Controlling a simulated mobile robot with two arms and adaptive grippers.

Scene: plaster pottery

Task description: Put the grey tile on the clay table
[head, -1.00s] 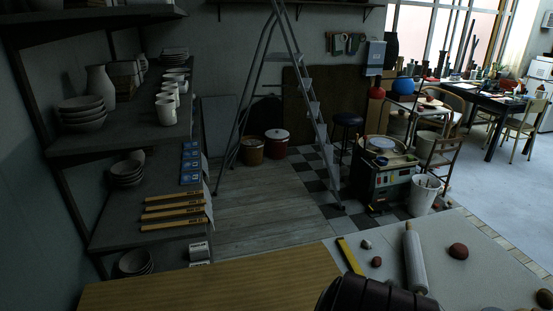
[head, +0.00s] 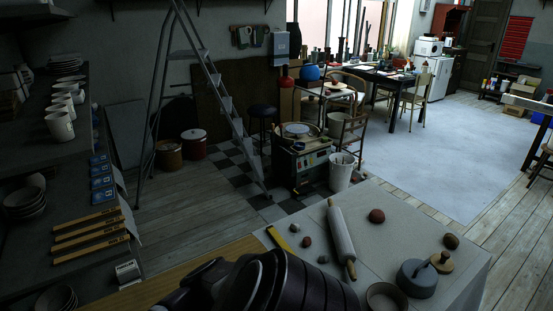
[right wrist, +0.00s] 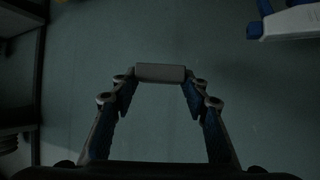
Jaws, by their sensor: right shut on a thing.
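In the right wrist view my right gripper (right wrist: 160,76) is shut on the grey tile (right wrist: 160,72), a small pale grey slab seen edge-on between the fingertips. The tile is held clear of anything around it. The clay table (head: 402,234), with a pale grey top, is at the lower right of the head view, beyond my dark arm at the bottom edge. The tile cannot be made out in the head view. My left gripper is not in view.
A wooden board (head: 150,291) lies along the near left. Shelves with blue tiles (head: 101,182) stand left.

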